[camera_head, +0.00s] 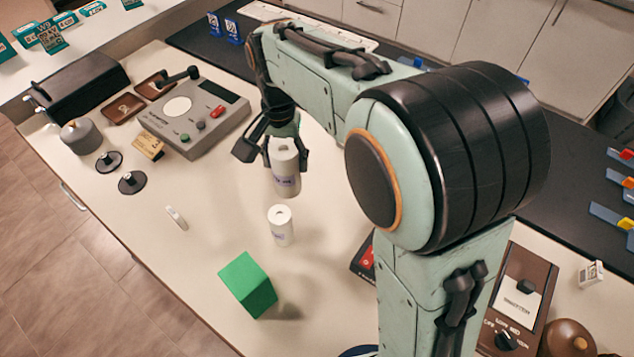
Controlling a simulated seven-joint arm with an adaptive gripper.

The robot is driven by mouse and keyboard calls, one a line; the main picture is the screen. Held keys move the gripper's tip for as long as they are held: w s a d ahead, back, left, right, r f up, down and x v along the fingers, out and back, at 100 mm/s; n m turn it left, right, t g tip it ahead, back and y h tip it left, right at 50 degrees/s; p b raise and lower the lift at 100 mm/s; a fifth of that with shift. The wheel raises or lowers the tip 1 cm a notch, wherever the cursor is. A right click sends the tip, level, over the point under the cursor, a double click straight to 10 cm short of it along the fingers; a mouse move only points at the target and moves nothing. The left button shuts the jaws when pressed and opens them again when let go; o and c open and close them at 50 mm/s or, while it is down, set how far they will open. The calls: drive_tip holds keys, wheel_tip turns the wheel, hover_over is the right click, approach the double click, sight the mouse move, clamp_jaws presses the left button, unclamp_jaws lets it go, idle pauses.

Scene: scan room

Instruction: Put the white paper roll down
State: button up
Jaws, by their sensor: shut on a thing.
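My gripper (277,152) is on the near side of the device in the middle of the table, pointing down. My fingers hide part of the held roll's upper end.
A green cube (247,285) stands at the front. A grey device (196,115) with buttons and a black arm is behind left, near black stamps (131,182) and a grey pot (81,136). A small white stick (177,217) lies left. The table between stick and cube is clear.

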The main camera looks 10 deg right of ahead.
drive_tip(key=s+d+m, duration=0.2)
drive_tip(key=d+m, duration=0.1)
drive_tip(key=d, duration=0.5)
drive_tip(key=shift+w+a+f, duration=0.1)
drive_tip(key=shift+w+f, duration=2.2)
drive_tip(key=shift+f, duration=0.75)
drive_tip(key=shift+w+a+f, duration=0.15)
drive_tip(key=shift+w+f, duration=2.2)
drive_tip(key=shift+f, duration=0.7)
drive_tip(key=shift+w+a+f, duration=0.1)
drive_tip(key=shift+w+f, duration=2.2)
drive_tip(key=shift+f, duration=0.75)
drive_tip(key=shift+f, duration=0.1)
drive_tip(key=o, duration=1.2)
drive_tip(key=shift+o, duration=0.2)
